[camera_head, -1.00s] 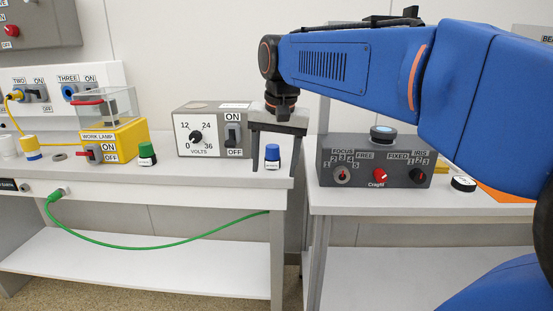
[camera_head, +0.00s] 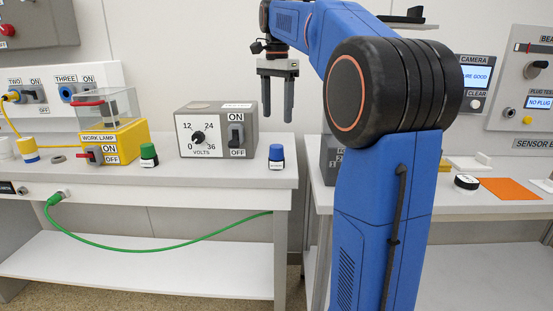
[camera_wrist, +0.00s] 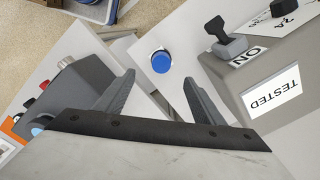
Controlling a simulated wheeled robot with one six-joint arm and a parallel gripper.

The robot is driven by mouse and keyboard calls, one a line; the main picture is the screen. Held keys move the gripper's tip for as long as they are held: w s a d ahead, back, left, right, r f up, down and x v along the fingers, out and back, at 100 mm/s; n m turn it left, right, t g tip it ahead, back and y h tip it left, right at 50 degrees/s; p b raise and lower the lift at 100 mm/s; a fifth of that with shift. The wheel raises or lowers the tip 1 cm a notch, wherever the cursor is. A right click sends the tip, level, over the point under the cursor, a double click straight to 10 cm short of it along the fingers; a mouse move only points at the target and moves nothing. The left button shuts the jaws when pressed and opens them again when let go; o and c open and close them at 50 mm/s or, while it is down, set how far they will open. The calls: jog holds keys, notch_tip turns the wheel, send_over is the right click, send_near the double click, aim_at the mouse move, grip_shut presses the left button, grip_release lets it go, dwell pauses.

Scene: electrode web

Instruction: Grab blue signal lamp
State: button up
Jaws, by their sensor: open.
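The blue signal lamp (camera_head: 276,157), a small blue-capped piece with a white label, stands upright on the left bench near its right end. In the wrist view the blue lamp (camera_wrist: 161,61) shows from above, its round blue top beyond the fingertips and between their lines. My gripper (camera_head: 277,112) is open and empty, pointing down above the lamp with clear space between. In the wrist view both fingers of my gripper (camera_wrist: 158,82) are spread apart, and neither touches the lamp.
A grey volts box (camera_head: 217,131) stands left of the lamp; its switch (camera_wrist: 228,42) shows in the wrist view. A green-capped lamp (camera_head: 148,155) and a yellow work lamp box (camera_head: 113,142) stand further left. A gap separates the right bench (camera_head: 465,208), with an orange sheet (camera_head: 510,188).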

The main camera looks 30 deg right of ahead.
aim_at(276, 146)
jog(key=f, duration=1.5)
jog(key=shift+w, duration=0.2)
jog(key=c, duration=1.2)
